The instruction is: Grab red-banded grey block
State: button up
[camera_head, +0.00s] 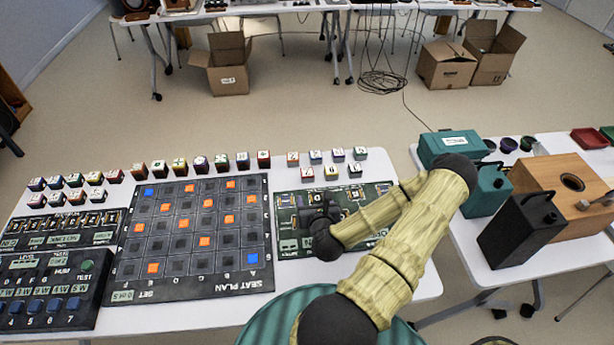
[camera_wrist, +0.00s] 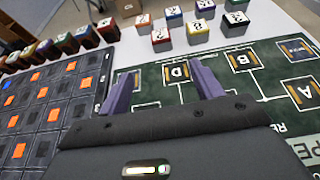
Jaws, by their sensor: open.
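Small pale-topped blocks with coloured bands stand in short rows behind the green circuit board. A block with a red band (camera_head: 307,174) is in the front row; it also shows in the wrist view (camera_wrist: 161,39). Another block with a reddish-orange band (camera_head: 293,158) stands just behind it, also in the wrist view (camera_wrist: 145,21). I cannot tell which is the named one. My gripper (camera_head: 322,207) is over the board, in front of these blocks; its two purple fingers are apart with no block between them in the wrist view (camera_wrist: 161,82).
The green board (camera_head: 290,245) lies under my gripper. A dark seat-plan grid (camera_head: 200,285) with orange and blue squares is to its left. Yellow- (camera_head: 331,172) and blue-banded (camera_head: 316,157) blocks stand close by. More blocks line the table's back left. A wooden box (camera_head: 560,205) is on the right table.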

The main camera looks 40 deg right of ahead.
aim_at(308, 177)
jog(key=shift+f, duration=0.1)
jog(key=shift+w+d+f+b, duration=0.25)
jog(key=shift+w+f+b, duration=0.05)
jog(key=shift+b, duration=0.65)
jog(key=b+x, duration=0.1)
jog(key=b, duration=0.3)
jog(key=shift+w+d+f, duration=0.1)
jog(key=shift+w+f, duration=0.05)
jog(key=shift+w, duration=0.15)
jog(key=b+x, duration=0.2)
jog(key=shift+w+d+f+b, duration=0.1)
jog(key=shift+w+d+b, duration=0.05)
jog(key=shift+b, duration=0.2)
jog(key=p+x, duration=0.1)
jog(key=x, duration=0.5)
jog(key=shift+w+d, duration=0.1)
jog(key=shift+w, duration=0.2)
jog(key=shift+w+d, duration=0.2)
jog(key=shift+w, duration=0.05)
jog(key=shift+x, duration=2.6)
jog(key=shift+s, duration=0.15)
